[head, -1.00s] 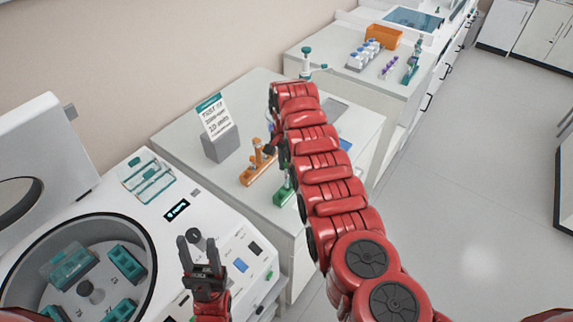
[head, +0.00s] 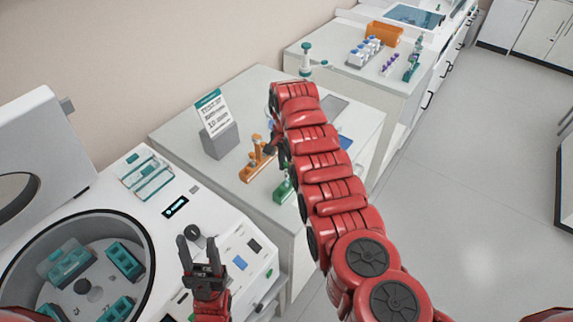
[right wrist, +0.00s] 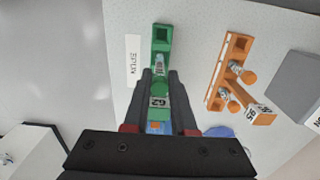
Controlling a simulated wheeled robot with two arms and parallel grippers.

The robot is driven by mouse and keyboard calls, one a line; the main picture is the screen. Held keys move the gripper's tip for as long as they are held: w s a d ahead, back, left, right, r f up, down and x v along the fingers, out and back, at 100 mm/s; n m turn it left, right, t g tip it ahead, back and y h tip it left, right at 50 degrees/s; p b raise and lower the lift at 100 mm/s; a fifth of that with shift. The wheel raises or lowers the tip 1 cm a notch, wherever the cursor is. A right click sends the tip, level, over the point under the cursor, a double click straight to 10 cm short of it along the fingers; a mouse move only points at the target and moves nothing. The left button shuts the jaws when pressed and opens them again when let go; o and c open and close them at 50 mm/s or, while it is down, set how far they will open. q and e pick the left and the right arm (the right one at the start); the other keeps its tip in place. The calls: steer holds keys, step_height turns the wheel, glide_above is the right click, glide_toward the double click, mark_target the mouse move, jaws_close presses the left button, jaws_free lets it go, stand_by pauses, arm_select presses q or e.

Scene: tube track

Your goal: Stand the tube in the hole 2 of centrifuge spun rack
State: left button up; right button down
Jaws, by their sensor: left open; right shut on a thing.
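The green rack (right wrist: 161,35), beside a white label, lies ahead of my right gripper in the right wrist view; one square hole at its far end is empty. It also shows in the head view (head: 283,190). My right gripper (right wrist: 160,90) is shut on a clear tube (right wrist: 160,66) with a green cap, over the rack. The tube lines up with the rack; I cannot tell how deep it sits in a hole. A numbered tag (right wrist: 159,102) shows between the fingers. My left gripper (head: 202,252) is open and empty, in front of the centrifuge panel.
An orange rack (right wrist: 222,80) with orange-capped tubes stands close to the right of the green rack in the wrist view. A grey sign holder (head: 220,141) stands behind it. The open centrifuge (head: 150,235) is at left. A far bench (head: 335,82) holds other tubes and an orange bin (head: 384,35).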

steer(key=shift+f+b, duration=0.3)
steer(key=shift+f, duration=0.1)
steer(key=c, duration=0.7)
jaws_free()
steer(key=shift+o, duration=0.2)
steer(key=shift+r, duration=0.1)
steer(key=shift+w+r, duration=0.1)
steer(key=shift+r, duration=0.15)
step_height(320, 180, up, 8)
steer(key=b, duration=0.3)
steer(key=shift+r+b, duration=0.1)
steer(key=shift+b, duration=0.25)
step_height(320, 180, up, 8)
steer(key=p, duration=0.7)
steer(key=shift+r, duration=0.25)
